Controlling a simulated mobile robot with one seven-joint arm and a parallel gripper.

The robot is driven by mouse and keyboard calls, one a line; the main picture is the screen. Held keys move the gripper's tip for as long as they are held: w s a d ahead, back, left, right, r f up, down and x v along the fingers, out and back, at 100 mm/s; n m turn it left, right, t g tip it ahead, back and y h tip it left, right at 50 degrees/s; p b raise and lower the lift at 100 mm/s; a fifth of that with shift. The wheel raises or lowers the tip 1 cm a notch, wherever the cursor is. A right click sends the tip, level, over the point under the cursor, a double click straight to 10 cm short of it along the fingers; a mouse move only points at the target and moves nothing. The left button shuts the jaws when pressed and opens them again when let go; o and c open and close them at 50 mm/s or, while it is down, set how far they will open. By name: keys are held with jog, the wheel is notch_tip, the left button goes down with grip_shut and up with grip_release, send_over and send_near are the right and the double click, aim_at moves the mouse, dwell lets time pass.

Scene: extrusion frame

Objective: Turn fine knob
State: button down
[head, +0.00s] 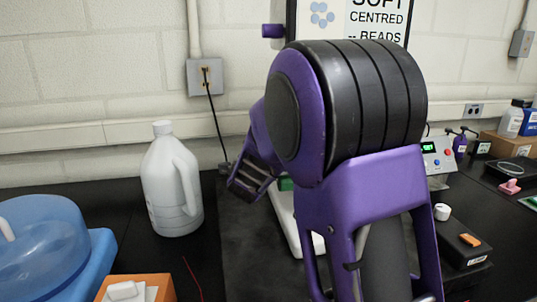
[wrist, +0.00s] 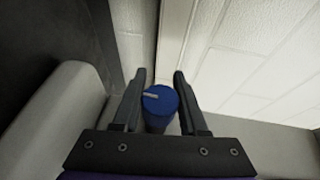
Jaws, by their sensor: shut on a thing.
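The blue knob (wrist: 160,100), with a short pale mark on its top, sits between the fingers in the wrist view. I take it to be the fine knob. My gripper (wrist: 160,76) is shut on it, one dark finger on each side. In the head view my own purple and black arm hides the knob and the fingers. Part of a white device (head: 284,212) with a green piece on it shows behind my arm.
A white jug (head: 174,190) stands left of my arm. A blue translucent tub (head: 42,240) and an orange box (head: 140,286) are at front left. In the wrist view a rounded grey body (wrist: 55,115) lies close at left.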

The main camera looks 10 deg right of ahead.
jog(key=shift+r+m+t+b, duration=0.1)
jog(key=shift+m+t+b, duration=0.2)
jog(key=shift+t+b, duration=0.6)
jog(key=shift+s+r+m+t+h, duration=0.1)
jog(key=shift+r+m+t+h, duration=0.25)
jog(key=shift+m+t+h, duration=0.35)
jog(key=shift+r+m+t+h, duration=0.35)
jog(key=shift+t+h, duration=0.35)
jog(key=shift+t, duration=0.3)
jog(key=shift+c, duration=2.2)
grip_release()
jog(key=shift+s+a+f, duration=0.1)
jog(key=shift+s+a, duration=0.05)
jog(key=shift+s, duration=0.1)
jog(key=s+a+p, duration=0.1)
jog(key=s+a, duration=0.4)
jog(key=s, duration=0.6)
jog(key=shift+s, duration=0.3)
